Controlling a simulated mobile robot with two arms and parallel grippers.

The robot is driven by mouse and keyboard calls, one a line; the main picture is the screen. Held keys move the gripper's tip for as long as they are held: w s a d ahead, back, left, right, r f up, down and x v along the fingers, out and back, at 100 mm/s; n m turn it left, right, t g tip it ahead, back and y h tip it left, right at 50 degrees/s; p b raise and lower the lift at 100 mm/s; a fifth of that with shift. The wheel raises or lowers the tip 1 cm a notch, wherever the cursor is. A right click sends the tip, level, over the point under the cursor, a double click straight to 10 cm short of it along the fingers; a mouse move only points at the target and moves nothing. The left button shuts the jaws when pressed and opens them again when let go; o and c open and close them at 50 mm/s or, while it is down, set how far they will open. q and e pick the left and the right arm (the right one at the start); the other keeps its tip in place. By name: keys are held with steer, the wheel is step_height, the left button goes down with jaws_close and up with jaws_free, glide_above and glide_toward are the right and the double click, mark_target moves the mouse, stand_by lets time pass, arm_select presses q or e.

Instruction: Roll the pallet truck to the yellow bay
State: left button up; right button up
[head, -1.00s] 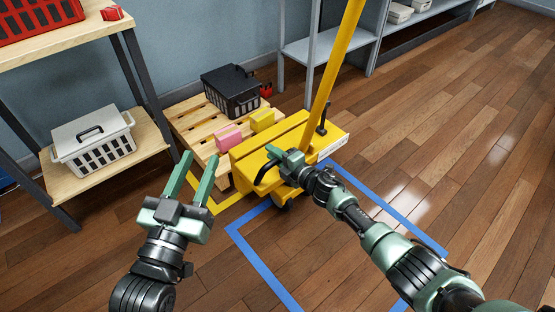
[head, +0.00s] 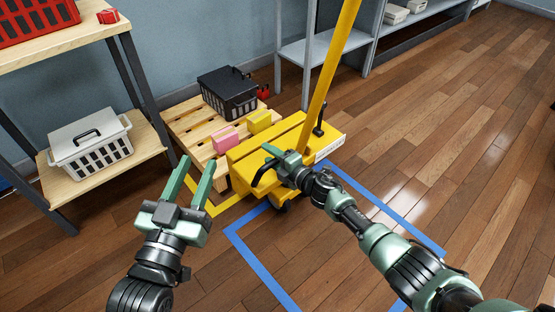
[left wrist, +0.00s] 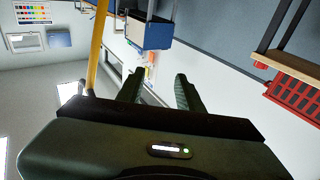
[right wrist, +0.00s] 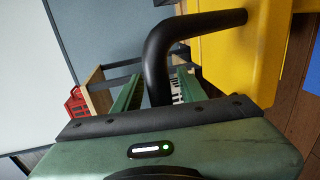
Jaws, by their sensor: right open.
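The yellow pallet truck (head: 270,155) stands at the back end of a blue floor outline (head: 260,268), its yellow pole (head: 330,75) leaning up to the right. A wooden pallet (head: 185,125) sits just behind it. Yellow floor tape (head: 231,201) shows beside the pallet and truck, partly hidden by them. My right gripper (head: 277,154) is at the truck's black bent handle (head: 259,174). In the right wrist view the handle (right wrist: 160,55) passes between its open fingers; contact is unclear. My left gripper (head: 190,180) is open and empty, left of the truck.
The pallet carries a black crate (head: 229,95), a pink block (head: 225,139) and a yellow block (head: 259,121). A wooden shelf with a white crate (head: 90,145) stands close on the left. A grey shelf (head: 305,50) stands behind. Open wood floor (head: 440,170) lies right.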

mark_target(277, 160)
steer(key=p+v, duration=0.1)
steer(key=v, duration=0.2)
steer(key=shift+s+d+r+p, duration=0.1)
steer(key=shift+p, duration=0.3)
arm_select(q)
steer(key=s+a+f+g+y, duration=0.1)
steer(key=s+a+f+g, duration=0.1)
steer(key=f, duration=0.5)
steer(key=s+a+f+g+y+p, duration=0.1)
steer(key=s+f+g, duration=0.3)
steer(key=f+g, duration=0.3)
steer(key=shift+s+a+f+y, duration=0.2)
steer(key=shift+a+f+y, duration=0.1)
steer(key=shift+a+y, duration=0.1)
arm_select(e)
steer(key=v, duration=0.4)
